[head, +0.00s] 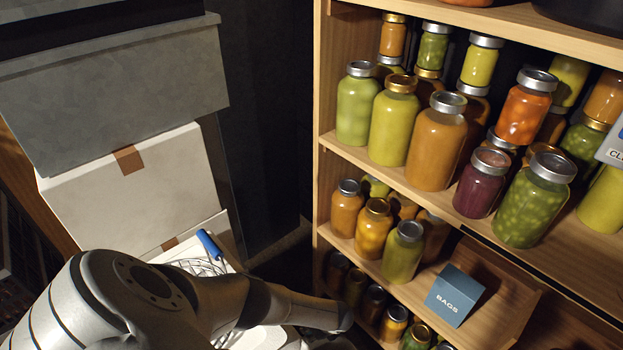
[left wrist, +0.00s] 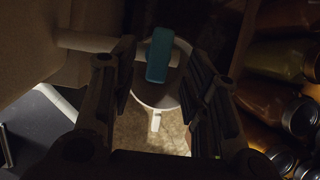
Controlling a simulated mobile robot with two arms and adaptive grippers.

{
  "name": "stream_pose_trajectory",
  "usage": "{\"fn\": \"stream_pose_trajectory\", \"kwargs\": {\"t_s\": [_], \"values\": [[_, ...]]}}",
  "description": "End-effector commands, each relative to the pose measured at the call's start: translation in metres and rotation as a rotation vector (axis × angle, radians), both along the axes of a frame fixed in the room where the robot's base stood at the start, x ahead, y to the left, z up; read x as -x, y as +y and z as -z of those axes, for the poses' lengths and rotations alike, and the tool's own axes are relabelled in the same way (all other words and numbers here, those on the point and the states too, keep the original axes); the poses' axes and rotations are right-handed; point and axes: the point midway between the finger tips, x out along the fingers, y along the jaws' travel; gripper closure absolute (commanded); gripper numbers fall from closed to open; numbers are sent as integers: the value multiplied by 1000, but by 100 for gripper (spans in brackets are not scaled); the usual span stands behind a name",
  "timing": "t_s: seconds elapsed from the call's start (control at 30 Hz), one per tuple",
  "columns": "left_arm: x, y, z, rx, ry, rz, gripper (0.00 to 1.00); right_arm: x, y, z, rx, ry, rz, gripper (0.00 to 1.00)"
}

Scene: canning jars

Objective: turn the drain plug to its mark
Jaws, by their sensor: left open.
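In the left wrist view, a teal bar-shaped handle (left wrist: 159,55), which looks like the drain plug, stands in front of a pale round plate (left wrist: 150,98). A small white tab (left wrist: 155,121) sticks out at the plate's lower edge and may be the mark. The handle is upright with a slight tilt. My left gripper (left wrist: 164,62) is open, with one dark finger on each side of the handle; I cannot tell whether either touches it. In the head view my left arm covers this spot, and the plug is not seen there. My right gripper is not in view.
A wooden shelf (head: 318,140) with several filled jars and a blue BAGS box (head: 455,295) stands at the right. Pale boxes (head: 125,190) are stacked at the left. A blue-handled wire tool (head: 209,245) lies behind my arm. A pale pipe (left wrist: 85,41) runs beside the plug.

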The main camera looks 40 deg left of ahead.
Motion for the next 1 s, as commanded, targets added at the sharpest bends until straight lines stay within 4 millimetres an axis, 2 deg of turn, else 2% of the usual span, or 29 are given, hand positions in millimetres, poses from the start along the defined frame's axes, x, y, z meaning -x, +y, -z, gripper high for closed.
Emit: {"fn": "stream_pose_trajectory", "kwargs": {"t_s": [0.03,0.23,0.7,1.0], "values": [[0,2,11,-1,0,0,57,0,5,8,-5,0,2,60],[-1,11,32,0,-1,0,57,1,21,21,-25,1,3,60],[-2,15,37,1,-2,1,58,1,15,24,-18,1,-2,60],[-1,15,37,1,-1,0,97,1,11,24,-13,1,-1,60]]}}
